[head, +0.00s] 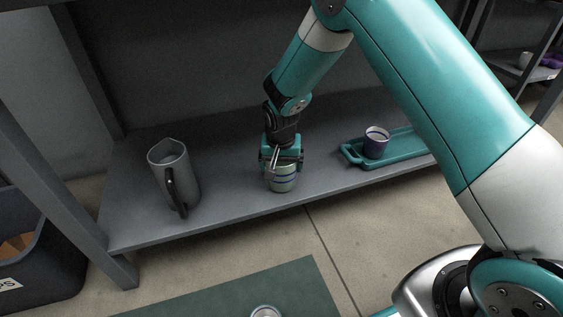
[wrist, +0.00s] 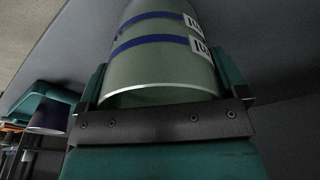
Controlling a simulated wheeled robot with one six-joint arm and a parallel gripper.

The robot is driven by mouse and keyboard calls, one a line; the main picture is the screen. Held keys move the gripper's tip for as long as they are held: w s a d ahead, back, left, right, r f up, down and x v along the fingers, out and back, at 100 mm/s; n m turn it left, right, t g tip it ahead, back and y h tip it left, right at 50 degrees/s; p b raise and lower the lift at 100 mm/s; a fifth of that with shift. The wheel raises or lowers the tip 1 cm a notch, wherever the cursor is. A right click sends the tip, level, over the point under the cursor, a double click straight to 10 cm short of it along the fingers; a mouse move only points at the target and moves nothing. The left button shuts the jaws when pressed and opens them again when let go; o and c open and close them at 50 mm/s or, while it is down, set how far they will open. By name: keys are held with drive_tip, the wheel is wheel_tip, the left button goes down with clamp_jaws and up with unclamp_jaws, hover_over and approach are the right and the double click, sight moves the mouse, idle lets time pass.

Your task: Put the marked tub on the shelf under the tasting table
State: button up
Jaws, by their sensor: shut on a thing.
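The marked tub (head: 283,180) is pale green with blue bands. In the wrist view the tub (wrist: 160,62) also shows white labels with dark lettering, only partly readable. My gripper (head: 282,162) is shut around the tub from above in the head view. The tub is at the low grey shelf (head: 235,190), near its front edge. I cannot tell for certain whether its base touches the shelf.
A grey pitcher (head: 172,175) stands left on the shelf. A teal tray (head: 405,150) with a purple cup (head: 376,143) lies to the right. A dark bin (head: 40,262) stands at the far left, and a green mat (head: 240,292) lies on the floor in front.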

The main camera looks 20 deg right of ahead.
drive_tip(key=shift+f, duration=0.3)
drive_tip(key=o, duration=0.7)
